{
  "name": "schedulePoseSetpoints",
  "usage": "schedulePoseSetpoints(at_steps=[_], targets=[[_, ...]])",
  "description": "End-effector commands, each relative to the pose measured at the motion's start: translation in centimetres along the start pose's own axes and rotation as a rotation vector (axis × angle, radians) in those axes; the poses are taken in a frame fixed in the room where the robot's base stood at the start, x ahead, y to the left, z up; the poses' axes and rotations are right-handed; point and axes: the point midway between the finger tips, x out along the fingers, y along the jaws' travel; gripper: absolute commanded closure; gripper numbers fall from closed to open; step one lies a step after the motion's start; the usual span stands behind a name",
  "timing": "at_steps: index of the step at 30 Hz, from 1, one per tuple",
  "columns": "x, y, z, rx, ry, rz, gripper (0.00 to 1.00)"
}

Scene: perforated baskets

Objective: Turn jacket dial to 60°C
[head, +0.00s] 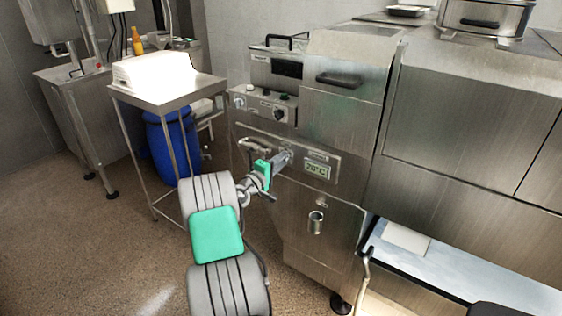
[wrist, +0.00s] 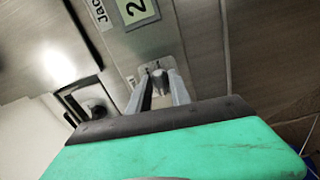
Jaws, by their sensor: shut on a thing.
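The jacket dial (wrist: 158,78) is a small grey metal knob on the steel panel, seen between my fingertips in the wrist view. My gripper (wrist: 158,85) is shut on it, one finger on each side. In the head view my gripper (head: 286,158) reaches the panel just left of the display (head: 317,170), and it hides the dial. The green display seems to read 20°C. In the wrist view the display (wrist: 133,10) is cut off after a "2", beside a label starting "Jac". The dial's pointer angle cannot be made out.
A handle (head: 255,146) is left of the dial, and an upper control panel (head: 264,106) has more knobs. A metal spout (head: 316,222) sticks out below. A steel side table (head: 160,92) and blue drum (head: 172,148) stand left. The floor in front is clear.

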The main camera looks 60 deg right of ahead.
Motion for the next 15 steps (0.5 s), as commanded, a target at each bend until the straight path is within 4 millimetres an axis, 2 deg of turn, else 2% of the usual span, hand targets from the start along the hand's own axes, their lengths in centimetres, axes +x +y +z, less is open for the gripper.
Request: schedulePoseSetpoints(at_steps=[15], targets=[[-0.05, -0.26, -0.02, 0.030, 0.000, -0.001, 1.00]])
